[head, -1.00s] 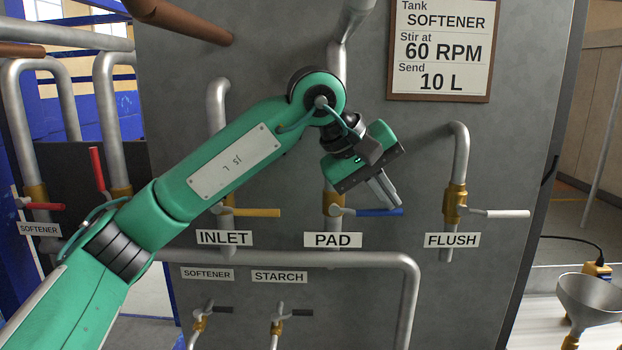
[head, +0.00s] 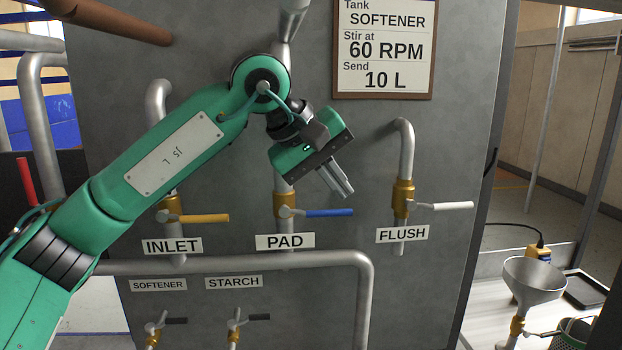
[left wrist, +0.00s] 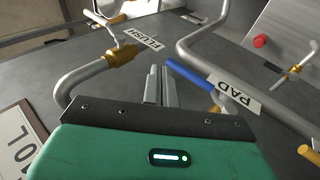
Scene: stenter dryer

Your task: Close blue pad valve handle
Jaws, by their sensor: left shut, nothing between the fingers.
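The blue pad valve handle (head: 330,213) points right, level, from its brass valve (head: 284,208) above the PAD label (head: 285,241). The handle lies across the pipe's line. My left gripper (head: 345,194) is shut and empty, its fingertips just above the handle's right part in the head view. In the left wrist view the shut fingers (left wrist: 160,86) are left of the blue handle (left wrist: 189,75), with a gap between them. My right gripper is in neither view.
The yellow inlet handle (head: 205,218) is to the left, and the white flush handle (head: 446,206) to the right. A metal funnel (head: 534,277) stands at the lower right.

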